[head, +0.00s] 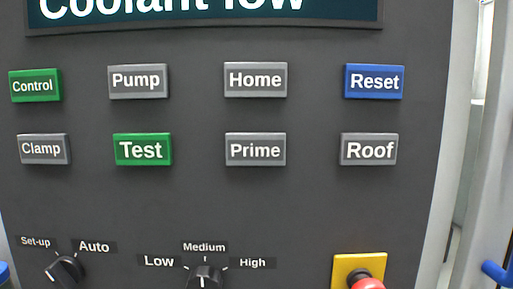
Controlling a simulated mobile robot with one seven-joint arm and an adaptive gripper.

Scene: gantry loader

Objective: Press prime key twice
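The Prime key (255,150) is a grey rectangular key with white lettering in the head view. It sits in the lower row of keys, below the Home key (255,80) and between the green Test key (143,150) and the grey Roof key (369,150). Nothing covers it. My gripper is not in the head view. The display (200,12) at the top reads "Coolant low", with its upper part cut off.
The dark panel (310,205) also carries green Control (35,86), grey Pump (138,82), blue Reset (374,82) and grey Clamp (44,150) keys. Below are two rotary knobs (64,271) (205,277) and a red button (367,283) on a yellow plate.

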